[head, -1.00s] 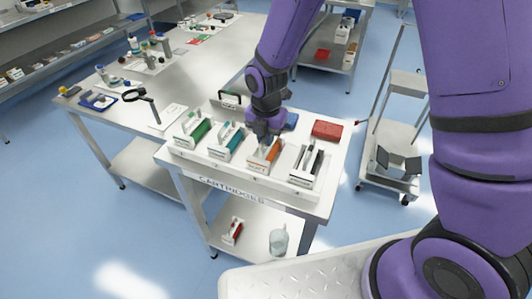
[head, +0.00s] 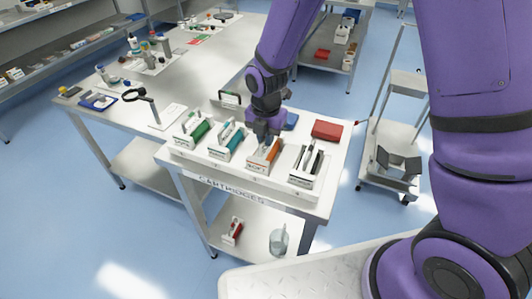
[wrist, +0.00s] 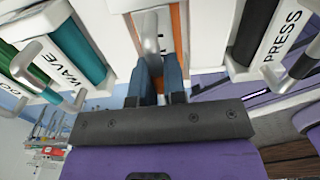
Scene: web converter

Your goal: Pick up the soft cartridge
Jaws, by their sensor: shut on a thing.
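The orange cartridge (head: 273,150) stands in its white holder, third from the left in the row on the cartridge stand (head: 250,181). In the wrist view, the blue-grey fingers of my gripper (wrist: 156,72) are shut on the grey handle of the orange cartridge (wrist: 181,35). The fingers and palm hide part of it. It looks still seated in the row.
The teal cartridge (wrist: 76,40), beside the label WAVE, and the black cartridge (wrist: 251,30), beside PRESS, stand close on either side. A green cartridge (head: 201,131) stands at the left end. A red box (head: 327,130) lies behind at right.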

